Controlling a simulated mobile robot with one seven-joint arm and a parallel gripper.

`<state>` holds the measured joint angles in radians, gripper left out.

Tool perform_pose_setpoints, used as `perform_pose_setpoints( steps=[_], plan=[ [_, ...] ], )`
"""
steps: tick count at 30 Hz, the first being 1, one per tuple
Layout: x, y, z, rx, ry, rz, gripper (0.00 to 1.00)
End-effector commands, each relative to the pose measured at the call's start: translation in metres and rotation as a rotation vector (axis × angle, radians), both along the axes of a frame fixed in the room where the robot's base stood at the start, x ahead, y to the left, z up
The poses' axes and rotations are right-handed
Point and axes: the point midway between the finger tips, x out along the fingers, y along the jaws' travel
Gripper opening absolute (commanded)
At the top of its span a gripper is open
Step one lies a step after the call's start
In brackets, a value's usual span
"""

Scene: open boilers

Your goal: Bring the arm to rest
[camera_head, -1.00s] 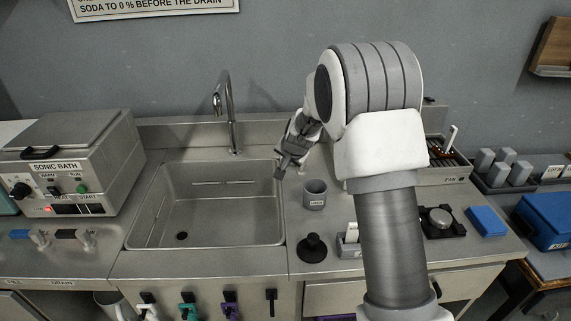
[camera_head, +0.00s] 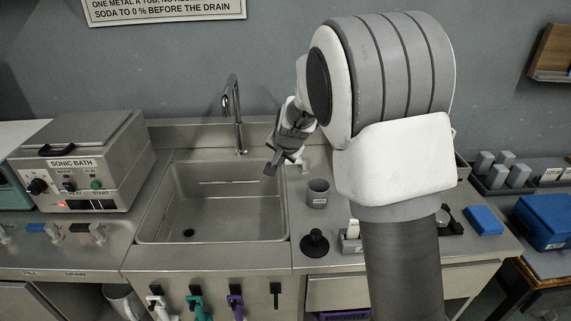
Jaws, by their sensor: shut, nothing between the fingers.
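My gripper (camera_head: 271,165) is above the right rim of the steel sink (camera_head: 215,205), pointing down and to the left. Its fingers are shut and hold nothing. My arm is raised and bent, and its large grey and white joint fills the right of the middle. The arm hides part of the counter behind it.
A grey cup (camera_head: 318,193) and a black knob-topped tool (camera_head: 314,243) stand on the counter right of the sink. A tap (camera_head: 236,115) rises behind the sink. The sonic bath (camera_head: 82,163) stands at the left. A blue sponge-like block (camera_head: 484,220) lies at the right.

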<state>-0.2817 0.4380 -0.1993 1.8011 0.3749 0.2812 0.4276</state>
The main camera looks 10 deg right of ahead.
Motion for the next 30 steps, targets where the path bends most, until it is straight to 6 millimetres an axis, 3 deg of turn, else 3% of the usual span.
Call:
perform_pose_setpoints(
  steps=[5, 17, 20, 23, 30],
  plan=[
    [-0.007, 0.006, 0.011, 0.000, 0.002, 0.000, 0.00],
    [-0.008, 0.006, 0.013, 0.000, 0.001, 0.000, 0.00],
    [-0.014, 0.003, 0.022, -0.002, 0.000, 0.010, 0.00],
    [-0.032, -0.003, 0.041, -0.008, 0.005, 0.037, 0.00],
    [-0.108, -0.022, 0.097, -0.057, 0.023, 0.160, 0.00]
  ],
)
